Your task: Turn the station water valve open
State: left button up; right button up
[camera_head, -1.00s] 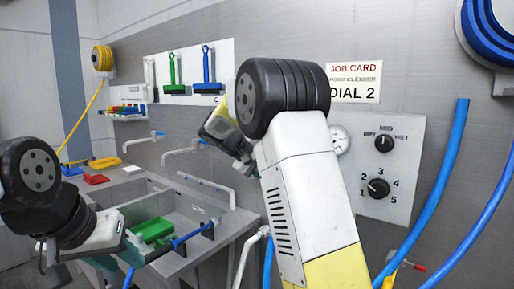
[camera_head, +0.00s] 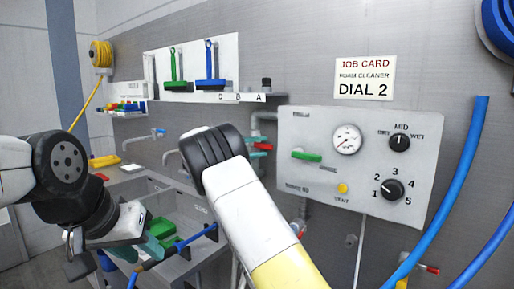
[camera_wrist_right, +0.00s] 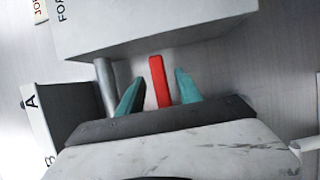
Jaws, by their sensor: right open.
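A red valve lever (camera_head: 264,146) sits by the grey pipe at the left end of the control panel. In the right wrist view the red lever (camera_wrist_right: 158,78) stands upright between the two teal fingers of my right gripper (camera_wrist_right: 160,90), with visible gaps on both sides. The right gripper is open around it; in the head view my own arm mostly hides this gripper. My left gripper (camera_head: 141,250) is over the sink at the left, its teal fingers beside a blue-handled tool (camera_head: 188,242). Whether it grips the tool is unclear.
The control panel (camera_head: 322,185) carries a gauge (camera_head: 347,139), two black dials, a green lever (camera_head: 306,156) and a yellow vent button (camera_head: 342,189). A job card (camera_head: 364,78) reads DIAL 2. Blue hoses (camera_head: 455,180) hang at the right. The sink (camera_head: 180,205) is at the left.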

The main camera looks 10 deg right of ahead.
jog(key=shift+x, duration=1.1)
jog(key=shift+c, duration=0.4)
grip_shut()
